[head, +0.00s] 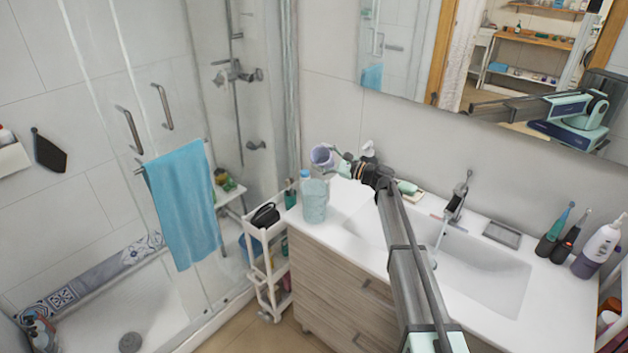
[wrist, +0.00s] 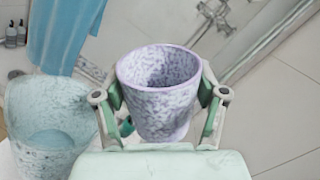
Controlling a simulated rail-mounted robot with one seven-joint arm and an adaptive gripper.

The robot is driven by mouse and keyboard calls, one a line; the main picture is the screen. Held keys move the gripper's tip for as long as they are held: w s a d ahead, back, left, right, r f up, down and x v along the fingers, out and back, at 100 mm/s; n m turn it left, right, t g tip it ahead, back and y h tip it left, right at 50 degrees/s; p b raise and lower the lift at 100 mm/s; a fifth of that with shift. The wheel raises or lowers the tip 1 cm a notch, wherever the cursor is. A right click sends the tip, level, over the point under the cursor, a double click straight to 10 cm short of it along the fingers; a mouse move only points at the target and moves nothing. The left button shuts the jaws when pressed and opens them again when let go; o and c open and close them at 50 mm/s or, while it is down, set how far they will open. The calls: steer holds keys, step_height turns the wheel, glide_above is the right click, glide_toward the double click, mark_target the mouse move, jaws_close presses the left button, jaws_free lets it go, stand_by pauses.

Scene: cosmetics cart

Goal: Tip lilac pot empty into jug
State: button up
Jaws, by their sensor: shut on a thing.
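The lilac speckled pot (head: 321,156) is held by my gripper (head: 343,166), above the left end of the washbasin counter. In the wrist view the pot (wrist: 165,105) sits between the two fingers of my gripper (wrist: 162,95), one on each side. Its open mouth shows, and the inside wall I can see is speckled; its bottom is hidden. A pale blue see-through jug (head: 314,203) stands upright on the counter's left corner, below the pot. In the wrist view the jug (wrist: 48,125) is left of the pot and apart from it in the picture.
A white trolley (head: 262,262) stands left of the counter. A tap (head: 457,197) and basin (head: 475,265) lie to the right of my arm. A soap dish (head: 411,194) sits behind my arm. A blue towel (head: 183,205) hangs on the shower door.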

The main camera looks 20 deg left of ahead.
mark_target(326, 155)
steer(key=w+m+p, duration=0.2)
steer(key=w+f+m+p, duration=0.1)
steer(key=w+m, duration=0.1)
steer(key=m, duration=0.1)
steer(key=shift+w+f+h+p, duration=0.1)
steer(key=shift+f+h+p, duration=0.05)
steer(key=shift+h+p, duration=0.2)
steer(key=shift+w+f+m, duration=0.3)
steer(key=shift+f+m, duration=0.2)
steer(key=shift+f, duration=0.2)
steer(key=shift+w+f+m, duration=0.3)
steer(key=shift+f+m, duration=0.2)
steer(key=shift+f, duration=0.15)
steer(key=shift+w+f+m, duration=0.3)
steer(key=shift+f+m, duration=0.2)
steer(key=shift+f, duration=0.2)
